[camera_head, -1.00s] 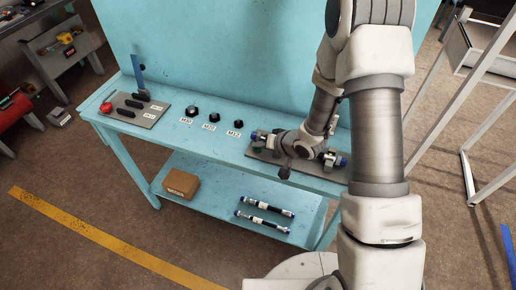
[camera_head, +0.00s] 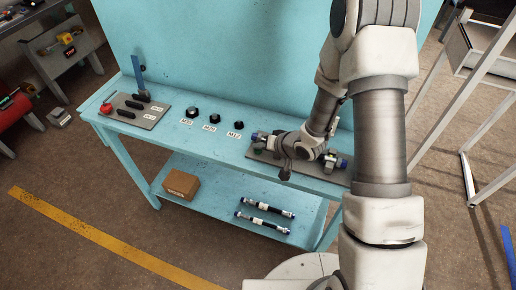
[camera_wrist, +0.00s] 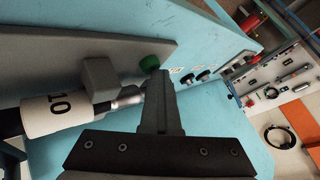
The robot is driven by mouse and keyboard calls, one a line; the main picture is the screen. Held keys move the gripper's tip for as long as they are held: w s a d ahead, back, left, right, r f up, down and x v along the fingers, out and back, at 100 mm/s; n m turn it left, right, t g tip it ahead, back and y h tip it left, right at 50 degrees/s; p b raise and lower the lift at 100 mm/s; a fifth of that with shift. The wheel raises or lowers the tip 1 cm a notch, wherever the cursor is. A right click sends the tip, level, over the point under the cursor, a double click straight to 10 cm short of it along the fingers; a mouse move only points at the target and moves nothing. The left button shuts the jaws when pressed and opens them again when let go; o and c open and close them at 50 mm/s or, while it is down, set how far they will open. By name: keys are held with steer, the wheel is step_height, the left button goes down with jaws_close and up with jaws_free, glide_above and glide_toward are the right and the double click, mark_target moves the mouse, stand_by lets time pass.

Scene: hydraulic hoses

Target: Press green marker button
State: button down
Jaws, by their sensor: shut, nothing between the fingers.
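The green button (camera_wrist: 150,63) shows as a round green cap on the grey plate (camera_wrist: 120,48) in the wrist view. My gripper (camera_wrist: 161,74) is shut and empty, with its fingertips right beside the lower right edge of the green cap. I cannot tell whether they touch it. In the head view a small green spot (camera_head: 257,150) shows at the left end of the plate, and my wrist hides much of that plate.
A hose fitting with a white sleeve marked 10 (camera_wrist: 50,113) and a grey block (camera_wrist: 99,77) lie close left of my fingers. Several black caps (camera_head: 213,117) stand on the blue bench (camera_head: 175,130). Two hoses (camera_head: 265,207) and a cardboard box (camera_head: 181,184) are on the lower shelf.

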steer(key=shift+s+d+f, duration=0.3)
steer(key=shift+s+f, duration=0.25)
steer(key=shift+f, duration=0.15)
steer(key=r+p, duration=0.3)
steer(key=r, duration=0.1)
steer(key=r+p, duration=0.2)
steer(key=shift+w+a+r+p, duration=0.1)
steer(key=shift+w+r+p, duration=0.2)
steer(key=shift+p, duration=0.05)
steer(key=shift+f, duration=0.1)
